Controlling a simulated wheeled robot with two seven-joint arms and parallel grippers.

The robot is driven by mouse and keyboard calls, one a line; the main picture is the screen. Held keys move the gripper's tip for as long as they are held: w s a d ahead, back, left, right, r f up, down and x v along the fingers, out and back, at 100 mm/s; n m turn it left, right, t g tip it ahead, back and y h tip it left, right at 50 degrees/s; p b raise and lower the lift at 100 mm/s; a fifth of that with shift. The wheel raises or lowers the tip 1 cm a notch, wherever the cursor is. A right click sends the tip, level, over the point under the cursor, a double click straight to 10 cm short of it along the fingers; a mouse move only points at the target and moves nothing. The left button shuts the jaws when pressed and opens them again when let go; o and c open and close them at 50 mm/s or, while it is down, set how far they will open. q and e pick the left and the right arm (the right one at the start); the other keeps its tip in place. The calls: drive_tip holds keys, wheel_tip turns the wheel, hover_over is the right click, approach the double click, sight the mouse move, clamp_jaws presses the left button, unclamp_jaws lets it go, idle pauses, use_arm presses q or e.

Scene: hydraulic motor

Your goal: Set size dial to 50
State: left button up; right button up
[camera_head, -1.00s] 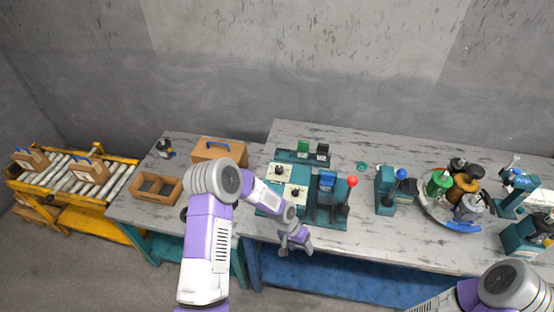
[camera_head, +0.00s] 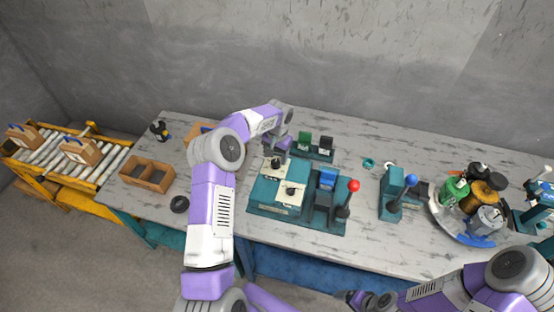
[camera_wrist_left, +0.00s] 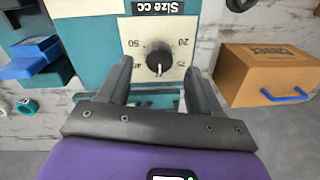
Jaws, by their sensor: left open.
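The size dial is a dark round knob (camera_wrist_left: 158,58) on a cream plate marked "Size cc" (camera_wrist_left: 160,7). Its white pointer mark faces the gripper side, between the lower numbers, away from the "50" (camera_wrist_left: 135,44). "20" is at the upper right; the lower numbers are partly hidden. My left gripper (camera_wrist_left: 160,90) is open, with one finger on each side of the plate, and the knob lies just beyond and between the tips, not gripped. In the head view the left gripper (camera_head: 275,153) is over the far dial plate (camera_head: 269,168) of the teal unit. My right gripper (camera_head: 347,297) is at the bottom edge, its jaws unclear.
A second cream dial plate (camera_head: 290,195) sits nearer on the unit. A red-knobbed lever (camera_head: 353,186) and blue block (camera_head: 327,179) stand to its right. A cardboard box (camera_wrist_left: 268,75) is close to one finger. The front left table has a wooden tray (camera_head: 148,174).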

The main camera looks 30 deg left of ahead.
sight(276, 162)
use_arm(q)
drive_tip(key=shift+f, duration=1.85)
drive_tip(key=shift+w, duration=0.1)
drive_tip(key=c, duration=1.1)
drive_tip(key=shift+o, duration=0.2)
